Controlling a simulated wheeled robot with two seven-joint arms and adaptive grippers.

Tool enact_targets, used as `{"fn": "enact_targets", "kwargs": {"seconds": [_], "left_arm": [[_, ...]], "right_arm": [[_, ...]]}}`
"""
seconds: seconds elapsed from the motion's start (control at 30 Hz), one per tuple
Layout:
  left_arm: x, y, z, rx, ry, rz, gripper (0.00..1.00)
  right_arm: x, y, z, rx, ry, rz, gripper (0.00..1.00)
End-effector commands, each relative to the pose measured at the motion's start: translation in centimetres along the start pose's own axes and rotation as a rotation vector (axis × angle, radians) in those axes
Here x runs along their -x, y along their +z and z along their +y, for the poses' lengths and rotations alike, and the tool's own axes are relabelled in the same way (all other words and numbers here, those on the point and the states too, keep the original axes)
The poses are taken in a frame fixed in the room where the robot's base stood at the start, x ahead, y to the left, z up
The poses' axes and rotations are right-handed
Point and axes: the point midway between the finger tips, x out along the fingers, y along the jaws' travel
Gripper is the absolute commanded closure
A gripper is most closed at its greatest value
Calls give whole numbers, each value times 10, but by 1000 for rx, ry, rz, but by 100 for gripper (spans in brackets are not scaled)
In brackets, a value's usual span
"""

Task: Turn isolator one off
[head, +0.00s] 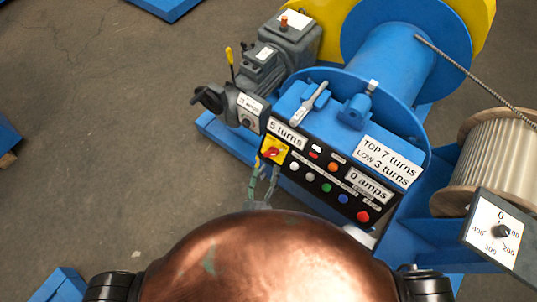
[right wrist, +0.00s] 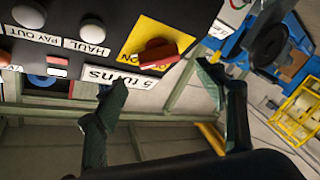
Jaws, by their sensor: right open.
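A red rotary switch knob (head: 272,152) sits on a yellow plate (head: 269,144) at the left end of the black control panel. In the right wrist view the red knob (right wrist: 158,52) stands out from its yellow plate (right wrist: 141,34), large and close. My right gripper (head: 263,178) is open just in front of and below the knob in the head view. In the right wrist view its green fingers (right wrist: 163,74) are apart, with the knob beyond the gap between their tips. No contact shows. My left gripper is not in view.
The black panel (head: 304,172) carries several coloured buttons and labels. A motor with a yellow-tipped lever (head: 230,60) stands behind it at left. A blue winch drum (head: 390,62), a rope reel (head: 490,155) and a dial box (head: 500,235) are at right.

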Motion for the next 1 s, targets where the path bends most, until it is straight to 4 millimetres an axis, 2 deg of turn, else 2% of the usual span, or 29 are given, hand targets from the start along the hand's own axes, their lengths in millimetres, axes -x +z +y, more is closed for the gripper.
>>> {"fn": "enact_targets", "kwargs": {"seconds": [0.2,0.4,0.77,1.0], "left_arm": [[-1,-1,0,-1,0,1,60],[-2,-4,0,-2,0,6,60],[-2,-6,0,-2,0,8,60],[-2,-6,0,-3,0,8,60]], "right_arm": [[-37,1,0,4,-1,1,36],[-58,1,-1,4,-3,0,36],[-63,1,-2,4,-6,-1,36],[-63,1,-2,4,-6,-1,52]]}}
